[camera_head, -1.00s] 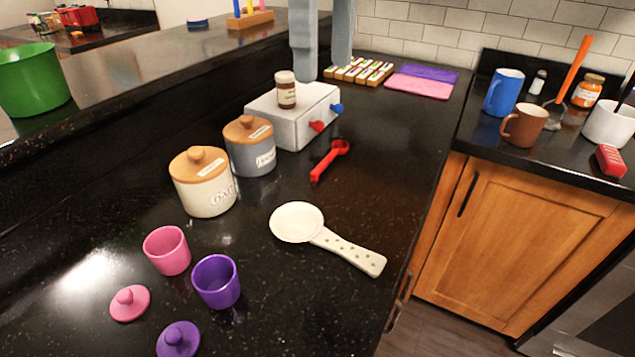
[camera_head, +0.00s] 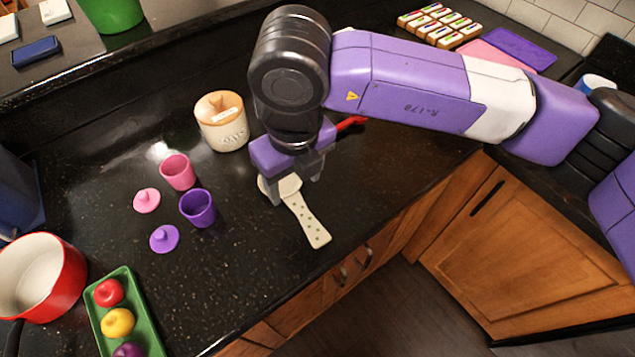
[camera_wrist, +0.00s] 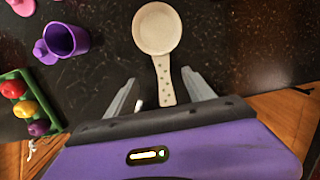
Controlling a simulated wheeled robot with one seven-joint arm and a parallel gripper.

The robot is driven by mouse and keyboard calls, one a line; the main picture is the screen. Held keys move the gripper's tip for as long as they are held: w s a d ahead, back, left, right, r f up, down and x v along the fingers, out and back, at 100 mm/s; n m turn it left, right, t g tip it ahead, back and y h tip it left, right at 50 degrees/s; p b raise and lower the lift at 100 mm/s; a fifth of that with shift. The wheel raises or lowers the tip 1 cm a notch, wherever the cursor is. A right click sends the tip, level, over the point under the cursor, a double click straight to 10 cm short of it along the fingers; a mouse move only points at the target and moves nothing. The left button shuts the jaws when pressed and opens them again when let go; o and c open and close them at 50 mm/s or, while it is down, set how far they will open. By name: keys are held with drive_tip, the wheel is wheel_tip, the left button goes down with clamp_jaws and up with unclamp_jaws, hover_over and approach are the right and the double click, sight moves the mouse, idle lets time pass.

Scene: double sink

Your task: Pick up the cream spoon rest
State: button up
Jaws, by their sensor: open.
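The cream spoon rest (camera_head: 306,216) lies on the black counter near its front edge, its dotted handle pointing toward the edge. Its round bowl is partly hidden by my gripper (camera_head: 296,186) in the head view. My gripper is open and empty, pointing down over the bowl end. In the wrist view the whole bowl of the spoon rest (camera_wrist: 157,29) shows beyond the fingertips, and its handle runs back between the two spread fingers (camera_wrist: 159,78). Contact between the fingers and the spoon rest is not visible.
Pink (camera_head: 178,171) and purple (camera_head: 198,208) cups with loose lids stand left of the spoon rest. A cream canister (camera_head: 221,121) is behind. A red spoon (camera_head: 350,123) is partly hidden by my arm. A green tray of fruit (camera_head: 148,325) and red pot (camera_head: 72,278) are front left.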

sight(295, 201)
drive_tip(key=shift+w+a, duration=0.1)
drive_tip(key=shift+w, duration=0.2)
drive_tip(key=shift+a+m, duration=0.15)
drive_tip(key=shift+m, duration=0.25)
drive_tip(key=shift+w+f+p, duration=0.25)
drive_tip(key=shift+f+p, duration=0.25)
drive_tip(key=shift+f, duration=1.45)
drive_tip(key=shift+w+f+p, duration=0.2)
drive_tip(key=shift+f+p, duration=0.3)
drive_tip(key=shift+f, duration=1.4)
clamp_jaws()
